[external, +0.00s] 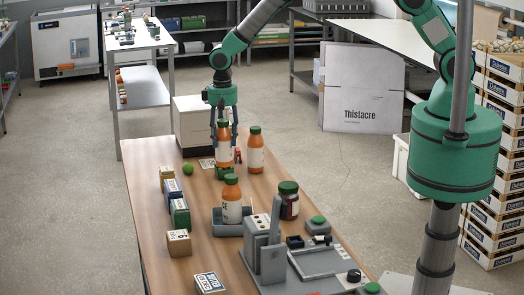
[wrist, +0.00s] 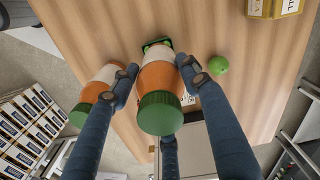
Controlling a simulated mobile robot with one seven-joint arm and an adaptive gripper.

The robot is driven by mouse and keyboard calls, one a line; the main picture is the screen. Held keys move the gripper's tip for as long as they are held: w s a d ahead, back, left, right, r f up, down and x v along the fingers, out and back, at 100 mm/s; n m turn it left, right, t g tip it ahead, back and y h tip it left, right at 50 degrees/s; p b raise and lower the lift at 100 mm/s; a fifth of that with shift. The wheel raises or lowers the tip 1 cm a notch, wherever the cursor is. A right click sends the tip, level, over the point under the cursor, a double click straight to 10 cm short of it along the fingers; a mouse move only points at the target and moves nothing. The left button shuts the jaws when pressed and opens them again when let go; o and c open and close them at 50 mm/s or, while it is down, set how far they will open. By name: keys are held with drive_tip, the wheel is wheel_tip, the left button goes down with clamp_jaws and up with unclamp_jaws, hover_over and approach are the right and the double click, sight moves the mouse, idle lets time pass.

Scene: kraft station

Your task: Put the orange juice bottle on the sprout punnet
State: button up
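My gripper (wrist: 158,66) points down around an orange juice bottle (wrist: 159,77) with a white label and green cap. Its fingertips appear pressed against the bottle's sides. In the external view this bottle (external: 223,154) is upright at the table's far end. A small dark green punnet (wrist: 157,43), likely the sprout punnet, lies directly under the bottle's base. It also shows in the external view (external: 222,173), mostly covered. I cannot tell whether bottle and punnet touch. A second juice bottle (external: 256,153) stands just right; a third (external: 232,203) stands in a grey tray (external: 223,229).
A green ball (external: 187,169) and several small boxes (external: 180,215) line the table's left side. A dark jar (external: 288,203), grey fixture (external: 266,250) and control panel (external: 322,262) occupy the near right.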

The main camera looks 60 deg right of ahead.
drive_tip(key=shift+o, duration=1.2)
drive_tip(key=shift+r, duration=0.2)
wheel_tip(320, 180, up, 12)
drive_tip(key=shift+f+b, duration=0.1)
drive_tip(key=shift+b, duration=0.45)
